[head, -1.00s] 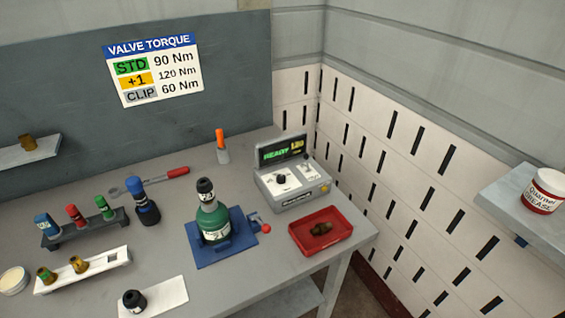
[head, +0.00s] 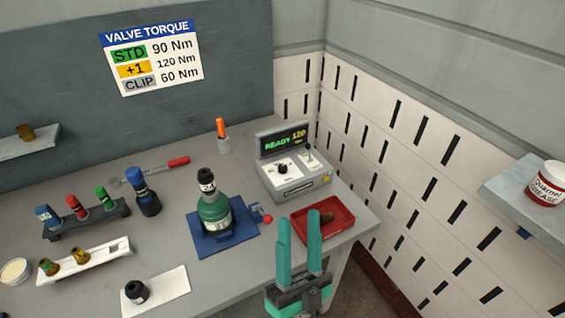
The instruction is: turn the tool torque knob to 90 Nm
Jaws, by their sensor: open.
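The grey torque tool box (head: 293,174) stands at the back right of the workbench. Its raised display (head: 283,142) shows green "READY" and a yellow number that looks like 120. A dark knob (head: 282,168) sits on the white left part of its top panel, and a small upright lever (head: 309,153) is to its right. My gripper (head: 299,228), with two teal fingers, is open and empty at the lower middle right. It is in front of the box, apart from it, and covers part of the red tray.
The red tray (head: 343,226) holds a brown part. A green bottle (head: 214,212) stands on a blue mat (head: 197,245) left of my gripper. A wall sign (head: 150,58) lists STD 90 Nm, +1 120 Nm, CLIP 60 Nm. Racks and a wrench lie at the left.

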